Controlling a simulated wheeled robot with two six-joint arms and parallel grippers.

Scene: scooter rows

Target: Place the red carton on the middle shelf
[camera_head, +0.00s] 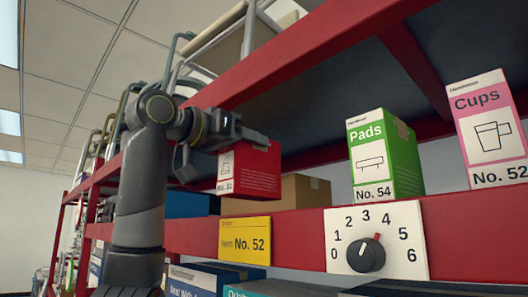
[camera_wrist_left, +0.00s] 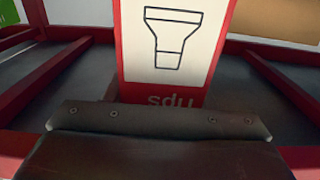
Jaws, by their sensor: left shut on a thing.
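The red carton (camera_head: 257,168) has a white side panel with a line drawing and a "No." label. My left gripper (camera_head: 219,149) is shut on it and holds it up, with the carton roughly upright. The carton's bottom appears above the red front edge of the shelf (camera_head: 300,226); how far in it is, I cannot tell. In the left wrist view the carton (camera_wrist_left: 172,45) shows a lamp-like drawing and upside-down lettering, behind the dark finger bar (camera_wrist_left: 160,118). My right gripper is not in view.
A green Pads carton (camera_head: 400,155) and a pink Cups carton (camera_head: 487,130) stand to the right on this shelf. A brown box (camera_head: 306,190) is behind the red carton. A red beam (camera_head: 300,55) runs above.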

